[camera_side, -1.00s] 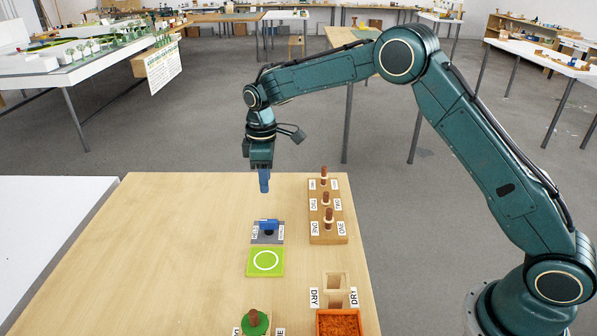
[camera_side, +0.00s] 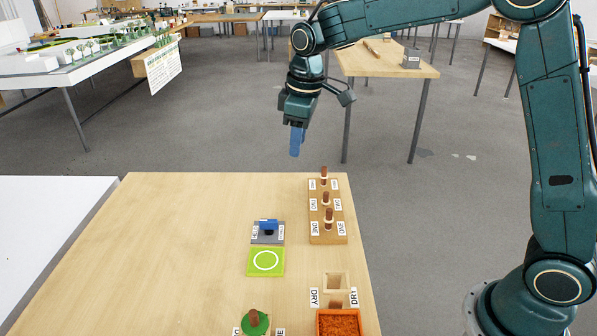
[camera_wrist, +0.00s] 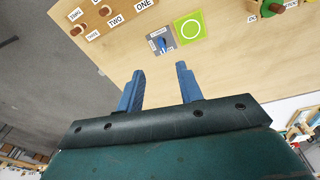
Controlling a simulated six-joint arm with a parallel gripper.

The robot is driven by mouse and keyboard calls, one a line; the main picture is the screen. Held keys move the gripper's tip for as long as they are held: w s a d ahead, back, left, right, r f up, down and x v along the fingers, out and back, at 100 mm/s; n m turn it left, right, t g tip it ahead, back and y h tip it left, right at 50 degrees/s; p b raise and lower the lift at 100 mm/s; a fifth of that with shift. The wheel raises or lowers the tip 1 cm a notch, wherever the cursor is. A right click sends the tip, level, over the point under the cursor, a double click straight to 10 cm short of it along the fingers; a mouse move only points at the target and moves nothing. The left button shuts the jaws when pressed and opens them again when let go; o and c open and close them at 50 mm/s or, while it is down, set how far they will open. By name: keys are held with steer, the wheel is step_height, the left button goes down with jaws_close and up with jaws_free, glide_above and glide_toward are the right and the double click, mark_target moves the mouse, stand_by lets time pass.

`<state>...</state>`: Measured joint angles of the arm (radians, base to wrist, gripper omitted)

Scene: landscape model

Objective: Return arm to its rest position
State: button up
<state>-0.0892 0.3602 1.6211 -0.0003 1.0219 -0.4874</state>
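My gripper (camera_side: 296,141) hangs in the air above and beyond the far edge of the wooden table (camera_side: 190,230). It is tilted slightly in the side view. In the wrist view my gripper (camera_wrist: 157,87) shows two blue fingers spread apart, with nothing between them. The table also shows in the wrist view (camera_wrist: 225,60), past the fingertips, with its edge running diagonally.
On the table are a wooden rack (camera_side: 327,238) with several brown-handled pegs, a grey block with a blue part (camera_side: 268,233), and a green pad with a white circle (camera_side: 265,262). A green knobbed piece (camera_side: 255,323) and an orange-filled tray (camera_side: 339,325) are nearer. The table's left side is clear.

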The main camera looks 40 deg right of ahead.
steer(key=s+d+r+m+t, duration=0.2)
steer(key=s+m, duration=0.1)
steer(key=s, duration=1.2)
steer(key=s+d+r+m+t, duration=0.2)
steer(key=s+m, duration=0.1)
steer(key=s, duration=1.2)
steer(key=shift+s+d+r+m, duration=0.15)
steer(key=shift+r+m, duration=0.15)
steer(key=shift+r, duration=0.1)
